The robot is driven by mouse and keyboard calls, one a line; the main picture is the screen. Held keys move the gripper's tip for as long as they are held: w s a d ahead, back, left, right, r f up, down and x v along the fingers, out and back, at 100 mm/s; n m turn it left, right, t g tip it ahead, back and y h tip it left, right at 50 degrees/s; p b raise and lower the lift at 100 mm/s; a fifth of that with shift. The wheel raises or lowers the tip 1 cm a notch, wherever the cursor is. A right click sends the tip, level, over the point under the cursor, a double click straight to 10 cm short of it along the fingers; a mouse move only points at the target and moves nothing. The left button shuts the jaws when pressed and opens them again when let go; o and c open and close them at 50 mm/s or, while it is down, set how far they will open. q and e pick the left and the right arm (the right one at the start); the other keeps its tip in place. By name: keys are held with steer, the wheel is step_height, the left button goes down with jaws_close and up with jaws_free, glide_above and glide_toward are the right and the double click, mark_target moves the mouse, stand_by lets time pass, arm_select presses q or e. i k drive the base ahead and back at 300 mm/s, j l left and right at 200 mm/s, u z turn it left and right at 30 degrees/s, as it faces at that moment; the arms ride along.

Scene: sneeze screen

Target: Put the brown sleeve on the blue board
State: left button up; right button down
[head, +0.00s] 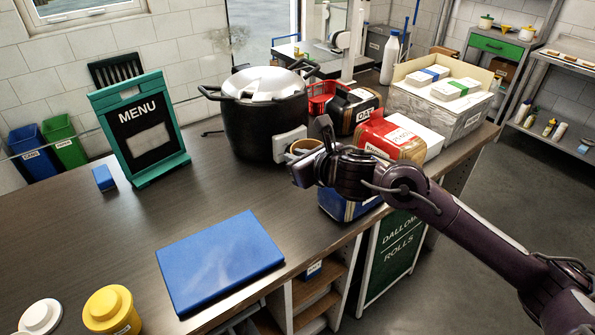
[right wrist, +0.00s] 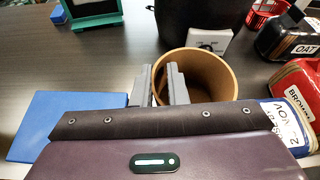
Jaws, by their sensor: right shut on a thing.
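The brown sleeve (head: 306,146) is an open ring, partly hidden by my right gripper (head: 308,160) in the head view. In the right wrist view the sleeve (right wrist: 229,76) shows its open top. My right gripper (right wrist: 161,84) is shut on the sleeve's left wall, with one finger inside the rim and one outside. The blue board (head: 220,262) lies flat near the table's front edge, bare, to the lower left of the gripper. It also shows at the left of the right wrist view (right wrist: 62,125). My left gripper is not in view.
A black pot (head: 262,120) stands behind the sleeve. A menu stand (head: 140,135) and yellow jar (head: 110,310) are left. The table between board and pot is clear.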

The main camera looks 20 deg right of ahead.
mark_target(229, 248)
steer(key=j, duration=0.65)
steer(key=k+j, duration=0.15)
steer(key=j, duration=0.45)
